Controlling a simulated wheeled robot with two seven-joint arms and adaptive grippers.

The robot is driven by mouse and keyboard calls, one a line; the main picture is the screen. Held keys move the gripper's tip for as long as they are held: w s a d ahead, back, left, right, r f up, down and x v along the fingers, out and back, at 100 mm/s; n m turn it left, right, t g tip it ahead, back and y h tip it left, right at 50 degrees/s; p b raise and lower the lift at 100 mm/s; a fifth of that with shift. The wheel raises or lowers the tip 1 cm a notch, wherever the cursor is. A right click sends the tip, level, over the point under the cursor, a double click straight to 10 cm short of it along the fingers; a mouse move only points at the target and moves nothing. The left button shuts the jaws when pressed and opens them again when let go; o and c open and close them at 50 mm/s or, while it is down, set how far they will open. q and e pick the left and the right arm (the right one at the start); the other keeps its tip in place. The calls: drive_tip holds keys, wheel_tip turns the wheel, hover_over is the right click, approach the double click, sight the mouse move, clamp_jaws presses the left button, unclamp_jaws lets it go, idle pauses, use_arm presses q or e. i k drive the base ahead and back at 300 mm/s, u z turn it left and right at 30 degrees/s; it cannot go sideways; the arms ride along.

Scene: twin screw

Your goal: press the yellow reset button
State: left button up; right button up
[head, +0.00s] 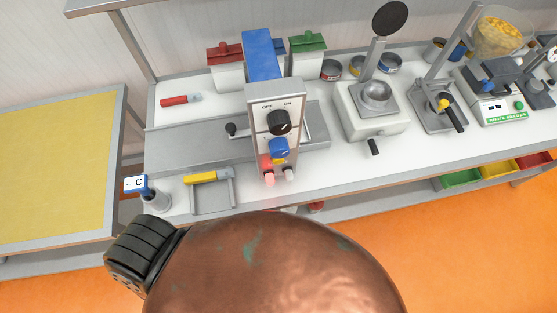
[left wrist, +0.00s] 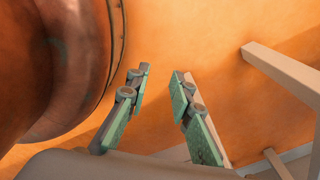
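A grey upright machine (head: 291,103) with a blue top stands on the white bench in the head view. Its front panel carries a black knob (head: 280,122), a blue part (head: 278,147) below it and a glowing red light (head: 266,166). A little yellow shows just under the blue part; I cannot tell whether it is the reset button. My left gripper (left wrist: 160,78) shows in the left wrist view, its two green fingers apart with nothing between them, above the orange floor. Neither gripper shows in the head view.
A yellow-topped table (head: 50,165) stands farther left. Pale frame legs (left wrist: 285,70) rise right of my left gripper.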

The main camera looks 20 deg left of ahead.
sight(275, 161)
drive_tip(key=u, duration=1.7)
drive_tip(key=k, duration=1.1)
drive_tip(key=z, duration=1)
